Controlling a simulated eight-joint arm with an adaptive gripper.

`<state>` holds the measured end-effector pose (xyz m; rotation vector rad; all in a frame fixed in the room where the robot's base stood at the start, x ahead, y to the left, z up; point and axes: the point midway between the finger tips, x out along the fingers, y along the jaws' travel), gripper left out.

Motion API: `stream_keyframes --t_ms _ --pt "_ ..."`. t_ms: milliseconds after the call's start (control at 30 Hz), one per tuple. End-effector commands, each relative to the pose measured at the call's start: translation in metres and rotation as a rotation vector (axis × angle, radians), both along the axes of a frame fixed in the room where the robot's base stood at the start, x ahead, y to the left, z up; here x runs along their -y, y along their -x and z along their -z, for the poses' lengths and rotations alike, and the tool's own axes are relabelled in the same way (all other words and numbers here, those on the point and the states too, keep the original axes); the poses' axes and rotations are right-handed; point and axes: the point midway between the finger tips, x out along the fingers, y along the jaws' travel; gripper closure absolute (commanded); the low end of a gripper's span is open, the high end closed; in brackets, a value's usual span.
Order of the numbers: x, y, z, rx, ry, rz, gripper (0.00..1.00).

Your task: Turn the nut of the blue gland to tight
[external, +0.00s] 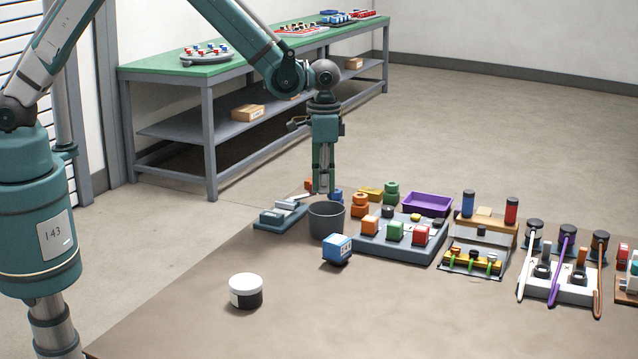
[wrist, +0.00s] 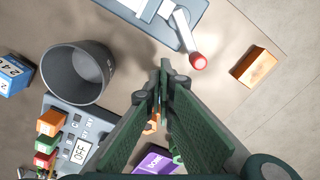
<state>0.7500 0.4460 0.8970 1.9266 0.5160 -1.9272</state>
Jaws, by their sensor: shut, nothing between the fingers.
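A small blue piece (external: 336,195), likely the blue gland, shows just right of my gripper's fingertips (external: 323,191) in the external view and is partly hidden by them. Its nut cannot be made out. An orange gland (external: 360,204) and a green gland (external: 391,193) stand to its right. My gripper points straight down, shut and empty, above the far part of the table. In the wrist view its fingertips (wrist: 165,68) are together, and no blue gland shows. Parts of the orange gland (wrist: 152,125) and green gland (wrist: 177,157) show behind the fingers.
A dark grey bin (external: 326,221) stands close in front of my gripper. A lever unit (external: 281,215) lies left of it, and a panel with coloured blocks (external: 400,248) to its right. A purple tray (external: 428,204) is farther right. The front of the table is mostly clear.

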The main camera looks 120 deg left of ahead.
Motion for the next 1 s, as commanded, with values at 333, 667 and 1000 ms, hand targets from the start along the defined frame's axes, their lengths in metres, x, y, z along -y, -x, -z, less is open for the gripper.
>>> stream_keyframes --t_ms 333,667,1000 --pt "0.0006 0.0005 0.0091 -0.001 0.000 0.000 1.00" --pt "0.0008 -0.0002 0.0100 0.001 0.001 0.001 1.00" --pt "-0.0010 -0.0025 0.0099 0.001 0.000 0.001 1.00"
